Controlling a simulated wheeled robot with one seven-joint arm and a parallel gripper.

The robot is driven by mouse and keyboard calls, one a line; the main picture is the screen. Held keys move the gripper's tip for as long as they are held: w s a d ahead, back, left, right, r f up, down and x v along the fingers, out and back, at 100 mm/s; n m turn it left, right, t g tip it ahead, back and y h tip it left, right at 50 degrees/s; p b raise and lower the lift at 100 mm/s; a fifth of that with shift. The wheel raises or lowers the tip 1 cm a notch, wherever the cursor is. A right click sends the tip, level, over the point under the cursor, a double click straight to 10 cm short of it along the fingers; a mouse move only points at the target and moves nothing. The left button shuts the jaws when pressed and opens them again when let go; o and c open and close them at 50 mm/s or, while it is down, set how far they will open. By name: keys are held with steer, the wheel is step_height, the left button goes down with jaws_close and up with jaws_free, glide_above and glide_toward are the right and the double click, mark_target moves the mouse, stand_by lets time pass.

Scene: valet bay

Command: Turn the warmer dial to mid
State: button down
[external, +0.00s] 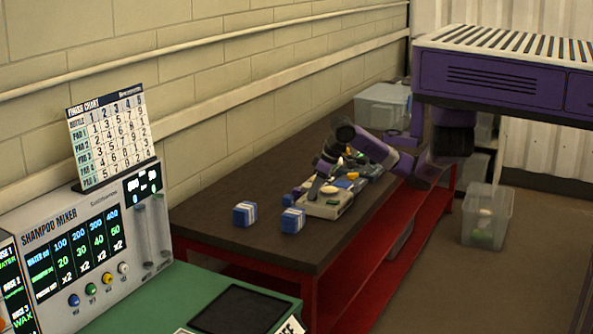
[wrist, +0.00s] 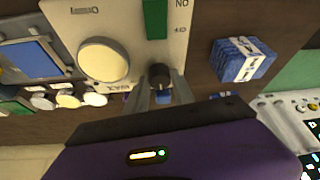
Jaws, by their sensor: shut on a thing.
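The warmer (external: 331,206) is a cream box on the dark bench, and my gripper (external: 316,190) reaches down to its near end. In the wrist view, the warmer panel (wrist: 88,22) carries a large round cream disc (wrist: 104,59), a green strip and a small dark dial (wrist: 159,72). My gripper (wrist: 160,86) is shut on the dial, with one grey finger on each side. Lettering that looks like "MAX" shows beside it, seen upside down. The dial's pointer cannot be made out.
Blue-and-white wrapped blocks (external: 245,214) stand on the bench (external: 215,197) near the warmer; one shows in the wrist view (wrist: 241,60). The shampoo mixer (external: 85,248) stands at the front left. A clear bin (external: 487,215) is on the floor at right.

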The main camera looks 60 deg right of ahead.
steer(key=shift+m, duration=0.3)
steer(key=c, duration=1.1)
jaws_free()
steer(key=shift+r, duration=0.15)
steer(key=p+v, duration=0.1)
steer(key=v, duration=0.6)
steer(key=shift+s+r, duration=0.2)
steer(key=shift+r, duration=0.05)
steer(key=shift+w+a, duration=0.1)
steer(key=shift+a, duration=0.05)
